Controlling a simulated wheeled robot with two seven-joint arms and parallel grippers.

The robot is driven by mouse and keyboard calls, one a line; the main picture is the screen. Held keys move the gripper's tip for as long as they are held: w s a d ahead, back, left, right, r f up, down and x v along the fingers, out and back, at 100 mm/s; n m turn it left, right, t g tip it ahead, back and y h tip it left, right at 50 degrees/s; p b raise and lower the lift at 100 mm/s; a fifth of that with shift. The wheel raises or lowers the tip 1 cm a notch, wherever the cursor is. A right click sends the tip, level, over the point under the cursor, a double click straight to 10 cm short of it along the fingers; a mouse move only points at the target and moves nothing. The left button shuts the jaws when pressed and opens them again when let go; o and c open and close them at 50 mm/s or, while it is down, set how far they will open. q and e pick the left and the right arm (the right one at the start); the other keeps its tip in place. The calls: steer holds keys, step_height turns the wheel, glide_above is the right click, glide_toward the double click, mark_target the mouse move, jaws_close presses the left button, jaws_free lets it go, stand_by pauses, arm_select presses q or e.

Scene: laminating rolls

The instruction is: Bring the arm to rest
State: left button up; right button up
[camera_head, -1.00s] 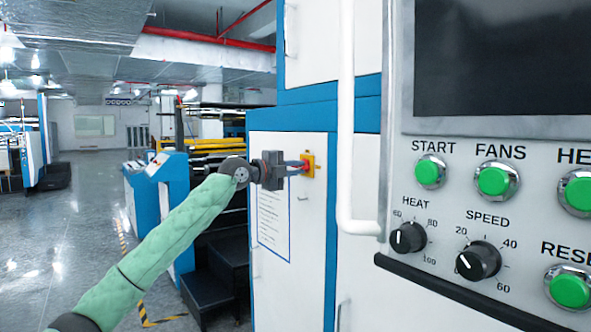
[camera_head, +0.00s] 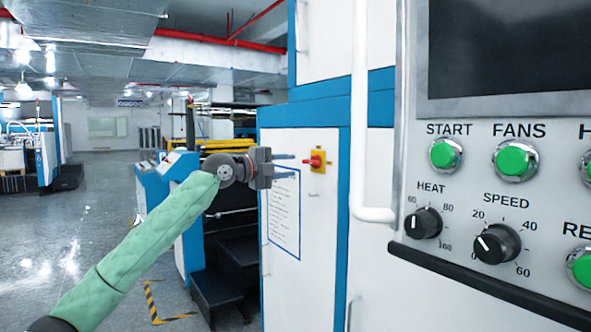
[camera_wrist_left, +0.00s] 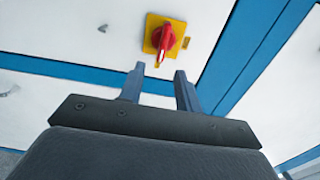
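My left arm, in a green sleeve, reaches in from the lower left in the head view. Its gripper (camera_head: 284,167) is open and empty, its two fingers apart and pointing at the white cabinet door. A red rotary switch (camera_head: 314,160) on a yellow plate (camera_head: 318,167) is just beyond the fingertips, apart from them. In the left wrist view the red switch (camera_wrist_left: 164,40) shows ahead of the open fingers (camera_wrist_left: 158,80), with clear space between. My right gripper is not in view.
A control panel (camera_head: 460,180) with green buttons, knobs and a dark screen stands close on the right. A white vertical pipe handle (camera_head: 359,110) is beside it. Dark steps (camera_head: 222,290) stand below the arm. The floor (camera_head: 60,230) at left is open.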

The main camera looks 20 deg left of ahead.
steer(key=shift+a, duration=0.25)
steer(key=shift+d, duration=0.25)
